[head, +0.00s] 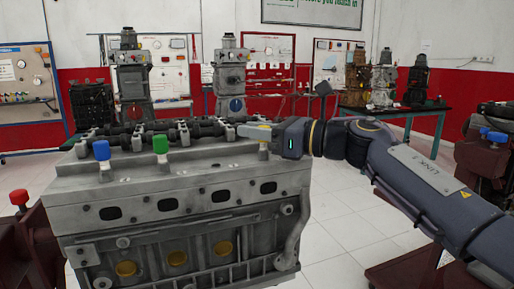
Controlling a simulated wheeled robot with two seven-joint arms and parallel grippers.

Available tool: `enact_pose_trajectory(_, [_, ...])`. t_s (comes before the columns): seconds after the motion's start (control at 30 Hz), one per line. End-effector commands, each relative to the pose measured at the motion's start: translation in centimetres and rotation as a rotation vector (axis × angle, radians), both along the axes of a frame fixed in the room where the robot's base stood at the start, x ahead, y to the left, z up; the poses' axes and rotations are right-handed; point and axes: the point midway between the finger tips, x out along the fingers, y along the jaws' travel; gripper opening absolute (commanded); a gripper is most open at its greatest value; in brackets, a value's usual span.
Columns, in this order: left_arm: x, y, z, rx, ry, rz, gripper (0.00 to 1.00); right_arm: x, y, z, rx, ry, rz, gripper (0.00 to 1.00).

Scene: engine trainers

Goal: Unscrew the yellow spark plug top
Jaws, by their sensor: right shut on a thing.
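The grey engine block (180,203) stands in front of me. Along its top edge are a blue spark plug top (101,150), a green one (160,145) and the yellow spark plug top (263,146) at the right. My right gripper (256,132) reaches in from the right and is shut on the yellow top, which is mostly hidden by the fingers. The yellow top is at the engine's upper edge; I cannot tell whether it is still seated. My left gripper is not in view.
A camshaft assembly (150,131) lies along the engine's top, just behind the plug tops. A red top (18,198) shows on a dark stand at the left. Other engines stand behind and at the right.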

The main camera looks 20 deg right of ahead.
Motion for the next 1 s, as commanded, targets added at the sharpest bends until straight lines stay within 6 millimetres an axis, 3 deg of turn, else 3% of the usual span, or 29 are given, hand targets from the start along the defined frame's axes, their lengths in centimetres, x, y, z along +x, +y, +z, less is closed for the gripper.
enact_pose_trajectory(0.6, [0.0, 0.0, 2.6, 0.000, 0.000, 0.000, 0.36, -0.6, 0.5, 0.0, -0.003, 0.010, 0.531, 0.00])
enact_pose_trajectory(1.0, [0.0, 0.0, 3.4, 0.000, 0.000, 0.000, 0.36, -1.0, 0.7, -0.2, -0.003, 0.009, 0.689, 0.00])
